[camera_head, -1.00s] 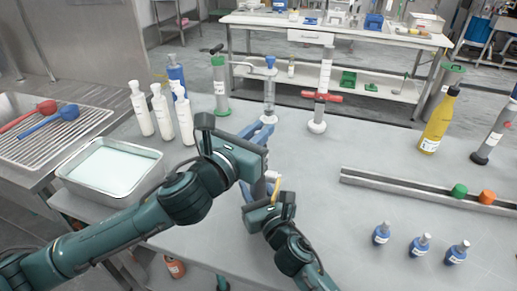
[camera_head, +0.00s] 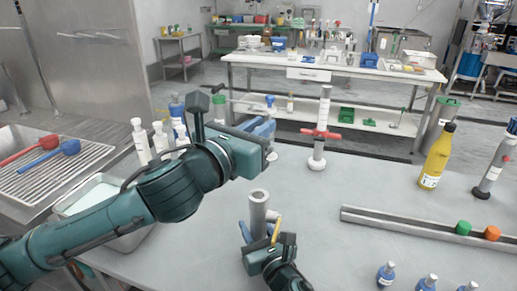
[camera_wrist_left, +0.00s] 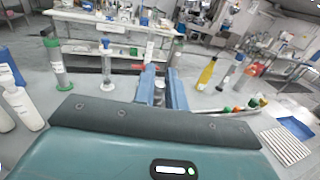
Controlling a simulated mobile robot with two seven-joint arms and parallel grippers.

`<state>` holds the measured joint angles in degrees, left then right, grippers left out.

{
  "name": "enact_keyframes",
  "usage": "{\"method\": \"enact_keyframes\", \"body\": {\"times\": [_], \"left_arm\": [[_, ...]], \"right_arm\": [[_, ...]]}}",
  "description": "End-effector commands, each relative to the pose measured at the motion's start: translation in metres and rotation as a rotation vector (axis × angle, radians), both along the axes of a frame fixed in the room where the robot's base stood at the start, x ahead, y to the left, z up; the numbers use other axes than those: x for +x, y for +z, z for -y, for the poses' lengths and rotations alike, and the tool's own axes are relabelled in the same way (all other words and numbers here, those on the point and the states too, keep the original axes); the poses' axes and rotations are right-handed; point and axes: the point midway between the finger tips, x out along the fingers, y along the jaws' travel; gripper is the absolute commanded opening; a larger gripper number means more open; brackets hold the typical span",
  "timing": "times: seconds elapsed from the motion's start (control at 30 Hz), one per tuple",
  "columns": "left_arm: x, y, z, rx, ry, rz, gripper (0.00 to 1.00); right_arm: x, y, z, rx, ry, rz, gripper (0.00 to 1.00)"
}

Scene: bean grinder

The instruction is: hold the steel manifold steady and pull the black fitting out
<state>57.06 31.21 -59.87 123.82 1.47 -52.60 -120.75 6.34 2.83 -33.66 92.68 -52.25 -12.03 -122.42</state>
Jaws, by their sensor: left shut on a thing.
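The steel manifold (camera_head: 259,206) is a grey upright tube on the table, its round top end open to view. My right gripper (camera_head: 259,232) is low against it, a blue finger at its left side. A yellow part (camera_head: 276,229) stands beside the tube. My left gripper (camera_head: 262,128) is above and behind the manifold, apart from it, its blue fingers pointing away. In the left wrist view its fingers (camera_wrist_left: 163,88) close on a small piece (camera_wrist_left: 159,93). This is apparently the black fitting, mostly hidden, its colour unclear.
A metal rail (camera_head: 400,221) with green and orange caps lies to the right. White bottles (camera_head: 140,142) and a tray (camera_head: 90,195) are at left.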

Motion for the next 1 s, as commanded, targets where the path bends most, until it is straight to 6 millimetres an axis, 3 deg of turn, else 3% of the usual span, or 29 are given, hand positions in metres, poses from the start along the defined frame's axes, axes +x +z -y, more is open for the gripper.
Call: {"method": "enact_keyframes", "body": {"times": [0.33, 0.37, 0.63, 1.0], "left_arm": [[-0.0002, 0.0065, 0.0001, 0.0, 0.0, 0.0, 0.0], [-0.0001, 0.0065, 0.0, 0.0, 0.0, 0.0, 0.0], [-0.0001, 0.0062, 0.0001, 0.0, 0.0, 0.0, 0.0], [-0.0001, 0.0061, 0.0001, 0.0, 0.0, 0.0, 0.0]], "right_arm": [[-0.0004, -0.0009, -0.0002, -0.001, 0.001, -0.002, 0.0], [-0.0004, -0.0009, -0.0002, -0.001, 0.001, -0.002, 0.38], [-0.0003, -0.0005, -0.0002, 0.0, 0.001, -0.001, 0.6], [-0.0085, -0.0013, 0.0042, -0.002, 0.0, -0.001, 0.61]]}}
